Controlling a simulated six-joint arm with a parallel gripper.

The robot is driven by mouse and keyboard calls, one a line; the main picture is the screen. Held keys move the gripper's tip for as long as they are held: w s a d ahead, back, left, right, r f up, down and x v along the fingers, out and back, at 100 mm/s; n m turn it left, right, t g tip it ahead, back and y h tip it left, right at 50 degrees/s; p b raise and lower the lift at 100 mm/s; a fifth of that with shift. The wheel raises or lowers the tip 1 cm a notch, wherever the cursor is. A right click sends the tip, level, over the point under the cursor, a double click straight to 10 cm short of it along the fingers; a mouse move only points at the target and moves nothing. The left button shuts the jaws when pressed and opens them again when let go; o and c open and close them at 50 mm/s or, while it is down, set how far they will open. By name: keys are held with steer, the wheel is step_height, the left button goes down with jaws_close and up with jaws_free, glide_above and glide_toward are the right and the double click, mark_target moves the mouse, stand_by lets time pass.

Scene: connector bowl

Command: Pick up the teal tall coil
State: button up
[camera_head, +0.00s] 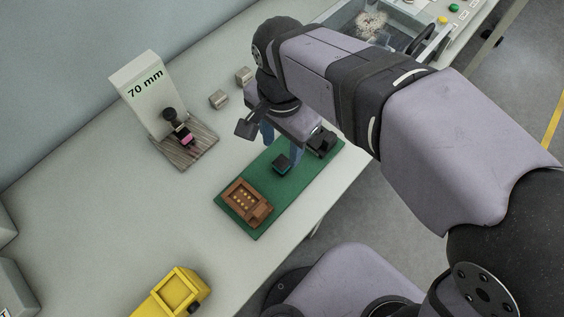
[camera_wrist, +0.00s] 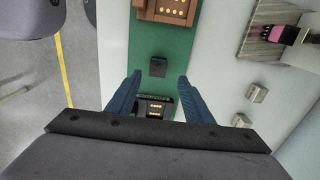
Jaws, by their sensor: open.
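The teal tall coil (camera_head: 281,164) appears as a small dark block with a teal tint on the green mat (camera_head: 262,165). In the wrist view the coil (camera_wrist: 158,67) looks nearly black and lies just beyond the fingertips, roughly centred between them. My gripper (camera_head: 282,146) is over the mat, its blue fingers pointing down. In the wrist view my gripper (camera_wrist: 159,78) is open, with nothing held between the fingers. The height gap between fingertips and coil is hard to judge.
A brown block with gold pins (camera_head: 246,203) sits at the mat's near-left end. A black part (camera_head: 322,142) with gold contacts is at the other end, close to my gripper. Two grey blocks (camera_head: 219,99), a 70 mm stand (camera_head: 140,90) and a yellow bin (camera_head: 172,291) are on the table.

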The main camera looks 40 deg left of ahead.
mark_target(282, 162)
steer(key=shift+s+d+f+p, duration=0.1)
steer(key=shift+d+f+p, duration=0.05)
steer(key=shift+f, duration=1.1)
steer(key=shift+s+d+f+p, duration=0.1)
steer(key=shift+f+p, duration=0.05)
steer(key=shift+f, duration=1.1)
steer(key=c, duration=1.1)
